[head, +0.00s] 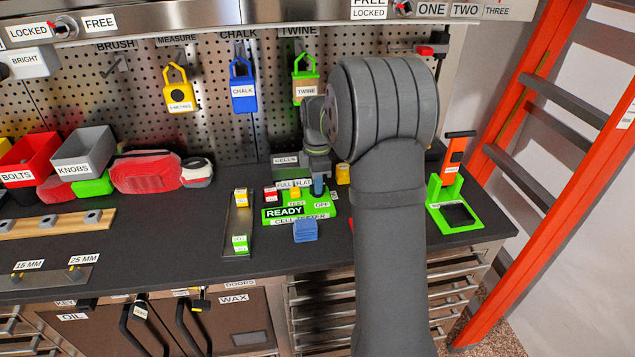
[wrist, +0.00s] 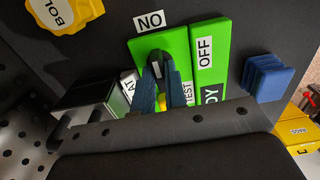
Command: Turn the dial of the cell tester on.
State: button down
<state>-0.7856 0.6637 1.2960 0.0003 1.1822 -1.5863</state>
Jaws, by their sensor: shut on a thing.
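The cell tester (head: 300,215) is a green unit on the dark worktop, with READY, TEST and OFF labels. It fills the middle of the wrist view (wrist: 212,60), where OFF and a label reading as NO, perhaps ON upside down, show beside it. My gripper (head: 318,188) is down at the tester's right part. In the wrist view its blue fingers (wrist: 158,75) are closed on the dial over the green face. The dial is mostly hidden between the fingers, so its exact angle cannot be told.
A blue block (head: 305,231) stands in front of the tester. A metal tray (head: 229,228) with small yellow and green pieces lies to the left. A grey CELLS box (head: 286,166) is behind. A green stand (head: 457,215) is at the right.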

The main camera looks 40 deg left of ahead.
jog(key=c, duration=1.5)
grip_release()
jog(key=shift+o, duration=0.2)
notch_tip(320, 180, up, 12)
jog(key=shift+f, duration=0.1)
notch_tip(320, 180, down, 12)
jog(key=shift+r, duration=0.2)
